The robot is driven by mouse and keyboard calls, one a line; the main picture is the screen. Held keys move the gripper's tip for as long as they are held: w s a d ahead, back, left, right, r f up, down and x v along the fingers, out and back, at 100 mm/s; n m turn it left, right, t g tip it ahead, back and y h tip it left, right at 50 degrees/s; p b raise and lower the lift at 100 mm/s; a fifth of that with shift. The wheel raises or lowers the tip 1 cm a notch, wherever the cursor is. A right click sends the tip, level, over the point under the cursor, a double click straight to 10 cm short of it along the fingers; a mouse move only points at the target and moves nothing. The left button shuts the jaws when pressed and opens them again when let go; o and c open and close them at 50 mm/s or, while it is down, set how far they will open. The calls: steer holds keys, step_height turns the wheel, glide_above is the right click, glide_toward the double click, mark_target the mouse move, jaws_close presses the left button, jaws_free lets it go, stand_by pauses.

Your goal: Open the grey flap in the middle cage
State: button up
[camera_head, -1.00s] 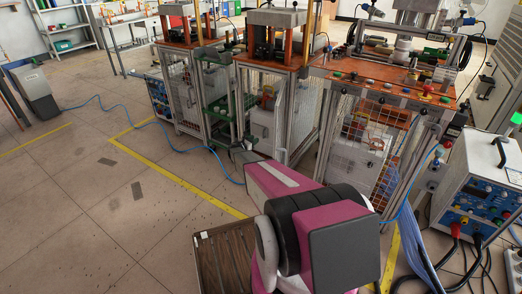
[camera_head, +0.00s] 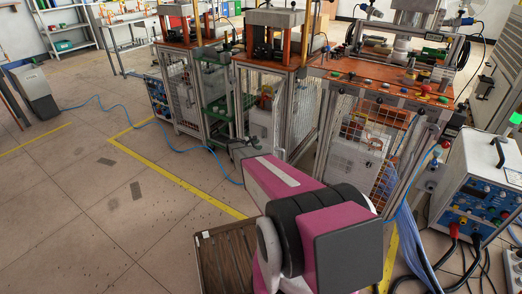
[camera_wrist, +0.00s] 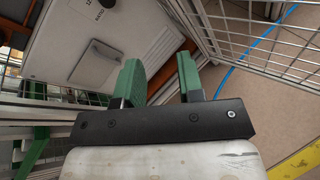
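The middle cage (camera_head: 300,108) stands under an orange-topped bench and holds a light grey box (camera_head: 261,122). In the wrist view the box (camera_wrist: 130,28) fills the upper left, with a grey rectangular flap or handle plate (camera_wrist: 97,64), a printed label and slanted vent slots. I cannot tell whether the flap is the plate or the larger panel. My gripper (camera_wrist: 159,80) has two green fingers held apart with nothing between them. It is close in front of the box's lower edge, right of the plate; contact is not visible.
Wire mesh panels (camera_wrist: 262,38) flank the box, and a blue hose (camera_wrist: 247,52) lies on the floor. A right-hand cage (camera_head: 362,150) and a blue-fronted power unit (camera_head: 478,185) stand to the right. The floor at left (camera_head: 100,215) is mostly free.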

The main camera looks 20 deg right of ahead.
steer(key=s+r+m+g+y, duration=0.1)
steer(key=s+r+m+y, duration=0.1)
steer(key=s, duration=0.5)
steer(key=shift+s+a+r+m+g, duration=0.3)
steer(key=shift+a+r+m, duration=0.15)
steer(key=shift+m, duration=0.45)
